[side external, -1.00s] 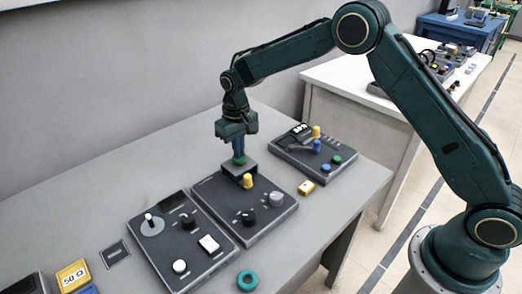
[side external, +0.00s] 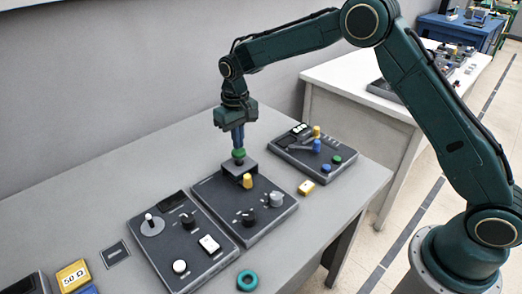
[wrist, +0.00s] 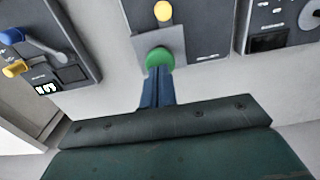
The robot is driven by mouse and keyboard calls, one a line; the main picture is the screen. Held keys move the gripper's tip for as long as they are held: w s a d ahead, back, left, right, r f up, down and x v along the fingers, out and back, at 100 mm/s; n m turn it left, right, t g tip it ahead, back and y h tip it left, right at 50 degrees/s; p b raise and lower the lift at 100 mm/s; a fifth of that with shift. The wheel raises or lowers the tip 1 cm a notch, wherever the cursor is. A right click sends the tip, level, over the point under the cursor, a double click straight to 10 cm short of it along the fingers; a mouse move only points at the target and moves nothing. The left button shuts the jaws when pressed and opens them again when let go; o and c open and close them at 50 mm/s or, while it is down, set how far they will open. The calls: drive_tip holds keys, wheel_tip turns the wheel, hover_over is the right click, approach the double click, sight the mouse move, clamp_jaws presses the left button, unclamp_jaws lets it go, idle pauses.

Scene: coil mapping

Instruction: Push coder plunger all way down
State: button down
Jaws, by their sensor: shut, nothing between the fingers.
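The plunger has a round green knob (side external: 239,153) on a short dark stem. It stands upright on a grey block (side external: 239,169) at the back of the middle dark panel (side external: 222,202). Some stem shows between knob and block. My gripper (side external: 239,148) points down with its blue fingers shut and empty, directly above the knob. The fingertips are at or just above the knob's top; I cannot tell if they touch. In the wrist view the green knob (wrist: 159,57) shows just beyond the shut blue fingers (wrist: 158,75), with the grey block partly hidden behind it.
A yellow peg (side external: 248,181), black knob (side external: 248,216) and grey knob (side external: 277,199) stand on the middle panel. Other panels flank it left (side external: 165,250) and right (side external: 290,155).

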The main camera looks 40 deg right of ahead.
sight(239, 151)
drive_tip(key=shift+r, duration=2.5)
drive_tip(key=shift+r, duration=0.1)
drive_tip(key=shift+s+r, duration=0.1)
drive_tip(key=shift+r, duration=0.05)
drive_tip(key=s+d+r+t, duration=0.1)
drive_tip(key=s+d+r, duration=0.2)
drive_tip(key=s+r, duration=0.55)
drive_tip(key=s+d+r+t, duration=0.2)
drive_tip(key=s+d+r, duration=0.1)
drive_tip(key=s+r, duration=0.5)
drive_tip(key=s+d+f+t, duration=0.1)
drive_tip(key=s, duration=0.9)
drive_tip(key=s+d+f+t, duration=0.1)
drive_tip(key=s+d+f, duration=0.1)
drive_tip(key=s, duration=0.8)
drive_tip(key=shift+s+f+t, duration=0.3)
